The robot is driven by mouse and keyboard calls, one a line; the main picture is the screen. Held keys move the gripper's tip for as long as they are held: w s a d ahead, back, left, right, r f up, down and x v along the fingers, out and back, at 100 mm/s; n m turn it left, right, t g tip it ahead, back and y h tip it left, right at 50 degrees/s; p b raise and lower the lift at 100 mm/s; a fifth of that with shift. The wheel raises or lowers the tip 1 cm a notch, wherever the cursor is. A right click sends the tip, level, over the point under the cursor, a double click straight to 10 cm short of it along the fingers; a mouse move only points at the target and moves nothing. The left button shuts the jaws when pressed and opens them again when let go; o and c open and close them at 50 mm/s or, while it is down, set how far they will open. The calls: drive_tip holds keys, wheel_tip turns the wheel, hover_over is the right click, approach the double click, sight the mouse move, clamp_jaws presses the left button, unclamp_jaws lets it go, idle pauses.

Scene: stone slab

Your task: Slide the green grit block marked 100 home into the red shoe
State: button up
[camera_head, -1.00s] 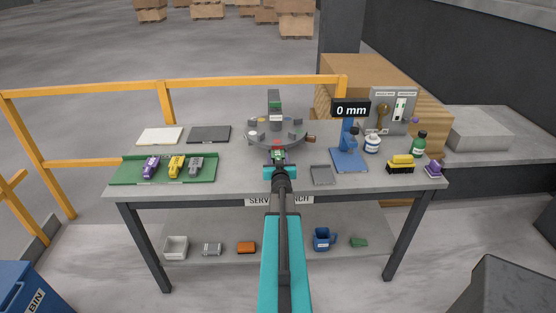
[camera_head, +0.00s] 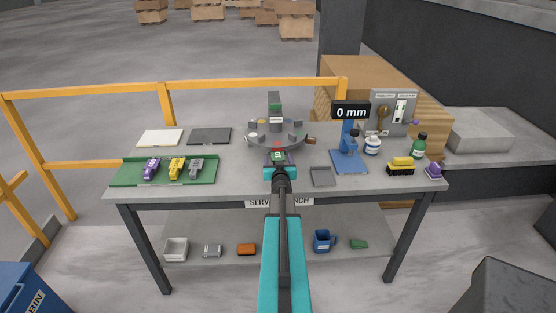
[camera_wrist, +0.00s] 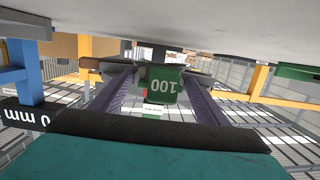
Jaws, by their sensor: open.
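The green grit block marked 100 (camera_wrist: 163,85) shows upside down in the wrist view, between my two fingers. In the head view it is a small green block (camera_head: 278,155) at the front of the grey round turret. My gripper (camera_head: 279,160) is open around it, one finger on each side. In the wrist view my gripper (camera_wrist: 162,95) shows a gap between each finger and the block. A small strip of red, seemingly the red shoe (camera_wrist: 146,79), shows beside the block; most of it is hidden, so I cannot tell how far in the block sits.
The turret (camera_head: 262,145) carries several pads. A green tray (camera_head: 133,172) with purple, yellow and grey items lies left. A blue stand (camera_head: 349,160) with a "0 mm" display (camera_head: 350,111), a brush (camera_head: 400,167) and bottles stand right. A shallow grey tray (camera_head: 321,177) lies close to my gripper.

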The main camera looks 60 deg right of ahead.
drive_tip(key=shift+s+a, duration=0.1)
drive_tip(key=shift+a, duration=0.05)
drive_tip(key=shift+b+v, duration=1.2)
drive_tip(key=shift+v, duration=4.1)
drive_tip(key=shift+s+a+r+p, duration=0.15)
drive_tip(key=shift+p, duration=0.85)
drive_tip(key=a+p, duration=0.1)
drive_tip(key=p, duration=0.2)
drive_tip(key=shift+s+r, duration=0.1)
drive_tip(key=shift+s, duration=0.25)
drive_tip(key=shift+s+a+p, duration=0.25)
drive_tip(key=shift+a+p, duration=0.05)
drive_tip(key=shift+p, duration=0.4)
drive_tip(key=shift+s+a+p, duration=0.1)
drive_tip(key=shift+p, duration=0.2)
drive_tip(key=shift+c, duration=0.2)
